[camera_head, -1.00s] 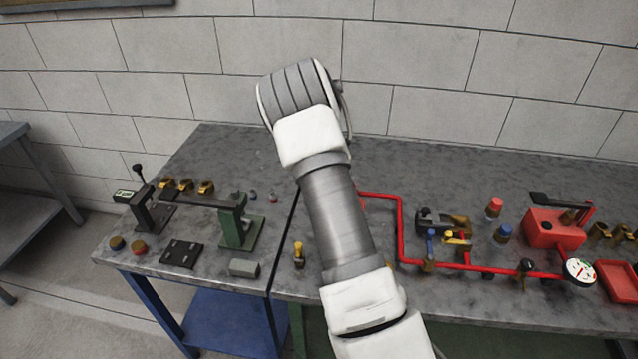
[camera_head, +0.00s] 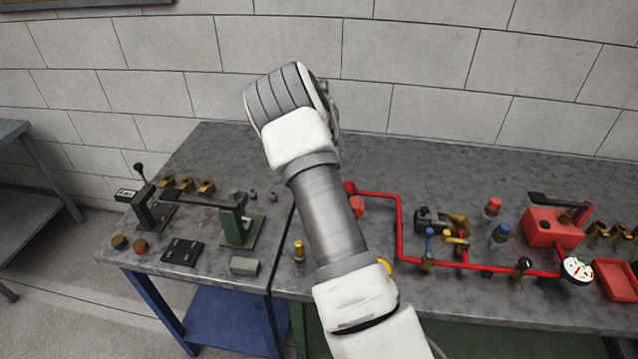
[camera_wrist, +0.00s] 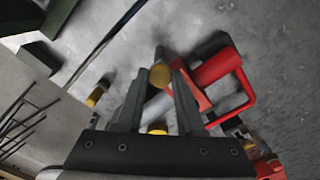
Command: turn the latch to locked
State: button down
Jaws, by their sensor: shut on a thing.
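My gripper (camera_wrist: 157,92) shows in the wrist view with its two dark fingers closed about a brass-tipped handle (camera_wrist: 160,76). This handle appears to be part of the latch, but its pivot and any lock marking are hidden. It stands just left of a red fitting (camera_wrist: 208,72). A yellow round piece (camera_wrist: 157,128) shows lower down between the fingers. In the head view my arm covers the gripper and the handle. Part of the red fitting (camera_head: 355,203) shows at the arm's right edge.
A red pipe (camera_head: 400,225) runs right along the bench to a gauge (camera_head: 578,270). A brass-topped post (camera_head: 298,250) stands left of my arm. A green stand (camera_head: 236,225) is further left. The bench's back strip is clear.

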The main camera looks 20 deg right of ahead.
jog(key=c, duration=0.5)
grip_release()
notch_tip(320, 180, up, 18)
jog(key=shift+f+b, duration=0.25)
jog(key=shift+b, duration=0.1)
